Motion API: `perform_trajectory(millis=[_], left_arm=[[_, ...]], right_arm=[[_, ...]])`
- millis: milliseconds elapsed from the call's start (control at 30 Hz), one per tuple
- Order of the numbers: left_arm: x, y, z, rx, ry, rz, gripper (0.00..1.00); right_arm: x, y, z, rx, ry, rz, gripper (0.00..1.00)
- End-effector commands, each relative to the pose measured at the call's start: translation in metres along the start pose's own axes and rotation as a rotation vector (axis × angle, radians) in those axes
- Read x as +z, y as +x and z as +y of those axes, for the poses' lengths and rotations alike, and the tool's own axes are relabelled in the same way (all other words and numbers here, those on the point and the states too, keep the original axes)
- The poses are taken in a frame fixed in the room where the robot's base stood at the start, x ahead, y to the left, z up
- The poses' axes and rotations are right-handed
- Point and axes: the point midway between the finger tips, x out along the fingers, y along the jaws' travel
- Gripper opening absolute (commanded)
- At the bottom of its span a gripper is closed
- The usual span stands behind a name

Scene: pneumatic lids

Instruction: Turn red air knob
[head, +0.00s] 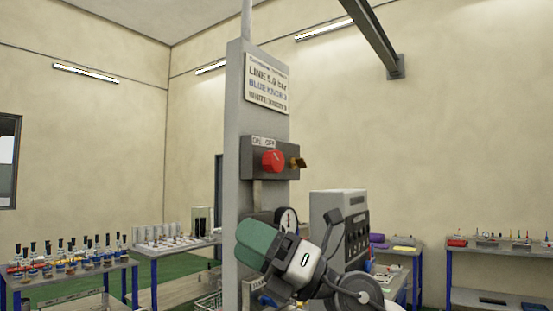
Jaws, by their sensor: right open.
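The red air knob (272,161) sits on the front of a dark box (252,172) on a grey column (238,120). A label reading ON OFF (263,142) is above it. A brass-coloured fitting (298,163) sticks out at the box's right side. My right gripper (257,243) is open, below the knob and clearly apart from it, in front of the column's lower part. Its green fingers point up and to the left in the picture. The knob is unobstructed. My left gripper is out of view.
A round gauge (288,220), partly hidden by my gripper, is below the box. A sign (267,84) is above it. A grey cabinet (326,205) stands to the right. Benches with small parts stand left and right. The air around the knob's front looks clear.

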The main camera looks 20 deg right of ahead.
Motion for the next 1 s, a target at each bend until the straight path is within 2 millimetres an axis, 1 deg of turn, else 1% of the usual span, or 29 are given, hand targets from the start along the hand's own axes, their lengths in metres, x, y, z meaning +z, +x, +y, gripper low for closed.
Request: perform_trajectory(millis=[33,67,133,167,200,300,400,533,633,767,1000], left_arm=[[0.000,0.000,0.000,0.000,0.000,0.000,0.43],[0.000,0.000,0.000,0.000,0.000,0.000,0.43],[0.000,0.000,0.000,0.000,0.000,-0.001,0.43],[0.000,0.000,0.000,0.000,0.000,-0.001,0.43],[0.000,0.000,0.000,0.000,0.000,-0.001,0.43],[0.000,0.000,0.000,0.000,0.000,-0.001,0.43],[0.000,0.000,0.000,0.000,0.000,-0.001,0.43],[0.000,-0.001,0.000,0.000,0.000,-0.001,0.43],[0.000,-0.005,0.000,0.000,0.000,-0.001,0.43],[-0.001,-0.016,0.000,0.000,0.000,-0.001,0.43],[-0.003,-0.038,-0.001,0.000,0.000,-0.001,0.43]], right_arm=[[0.022,0.003,0.013,-0.047,-0.140,0.070,0.68],[0.032,0.004,0.018,-0.082,-0.210,0.110,0.68],[0.058,0.000,0.028,-0.178,-0.359,0.186,0.68],[0.070,-0.003,0.032,-0.222,-0.414,0.211,0.68],[0.085,-0.008,0.037,-0.281,-0.480,0.238,0.68],[0.121,-0.023,0.050,-0.420,-0.601,0.279,0.68],[0.146,-0.038,0.060,-0.523,-0.670,0.294,0.68],[0.163,-0.047,0.066,-0.592,-0.706,0.300,0.68],[0.166,-0.042,0.064,-0.604,-0.712,0.302,0.68],[0.164,-0.025,0.052,-0.601,-0.710,0.305,0.68],[0.162,0.013,0.025,-0.599,-0.709,0.304,0.68]])
